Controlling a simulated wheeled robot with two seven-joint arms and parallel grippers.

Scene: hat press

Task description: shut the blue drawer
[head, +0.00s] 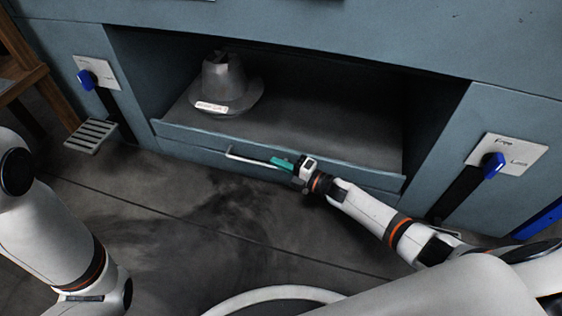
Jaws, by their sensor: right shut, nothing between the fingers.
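The blue drawer (190,148) is low in the blue-grey press, its front panel standing out below an open bay. A thin metal bar handle (245,156) runs along its front. A grey hat (224,85) with a pale label sits upright inside at the left. My right gripper (276,161), with teal fingers, is shut and empty at the handle, by the middle of the drawer front. I cannot tell whether it touches the handle. My left arm shows at the lower left, but its gripper is out of view.
A panel with a blue knob (84,78) is at the left, above a slatted metal pedal (92,136). Another blue knob (494,165) is on the panel marked Free and Lock at the right. A wooden frame (18,66) stands at the far left. The dark floor before the drawer is clear.

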